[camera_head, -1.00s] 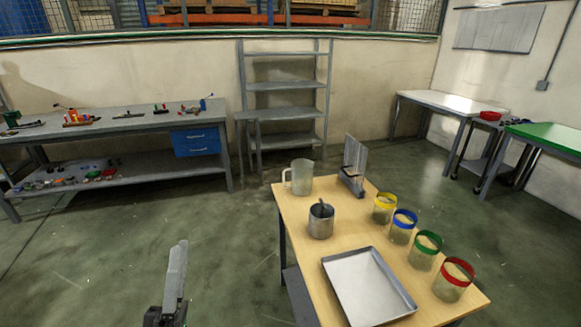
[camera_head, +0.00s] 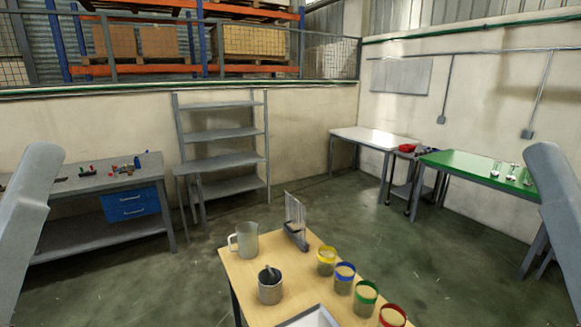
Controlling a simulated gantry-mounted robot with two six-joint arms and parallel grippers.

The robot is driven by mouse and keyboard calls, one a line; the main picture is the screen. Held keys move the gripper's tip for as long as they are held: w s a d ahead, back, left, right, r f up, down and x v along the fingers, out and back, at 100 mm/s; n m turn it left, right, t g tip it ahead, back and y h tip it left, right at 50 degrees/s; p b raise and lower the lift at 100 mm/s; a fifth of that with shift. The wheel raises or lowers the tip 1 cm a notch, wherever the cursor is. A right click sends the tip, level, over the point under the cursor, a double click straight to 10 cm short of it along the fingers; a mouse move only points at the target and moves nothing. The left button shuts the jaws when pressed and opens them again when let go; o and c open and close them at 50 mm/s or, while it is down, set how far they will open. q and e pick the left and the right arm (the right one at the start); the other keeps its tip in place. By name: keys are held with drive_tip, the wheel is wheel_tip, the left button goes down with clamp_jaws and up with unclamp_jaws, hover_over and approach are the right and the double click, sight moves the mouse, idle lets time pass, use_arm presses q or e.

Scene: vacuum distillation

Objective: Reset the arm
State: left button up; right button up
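My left arm (camera_head: 30,218) rises along the left edge of the head view as a thick grey link. My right arm (camera_head: 560,205) rises along the right edge in a similar pose. Both are cut off by the picture's edges. Neither gripper shows, so I cannot see their fingers or whether they hold anything. Both visible links are apart from the wooden table (camera_head: 240,268) and the things on it.
On the table stand a clear jug (camera_head: 246,240), a metal cup (camera_head: 270,289), an upright grey rack (camera_head: 295,220), several coloured-rim jars (camera_head: 343,279) and a partly visible metal tray (camera_head: 312,318). A green table (camera_head: 480,172) stands right, a grey bench (camera_head: 90,178) left.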

use_arm(q)
wheel_tip(320, 180, up, 28)
drive_tip(key=p, duration=2.4)
drive_tip(key=shift+p, duration=0.3)
drive_tip(key=o, duration=0.7)
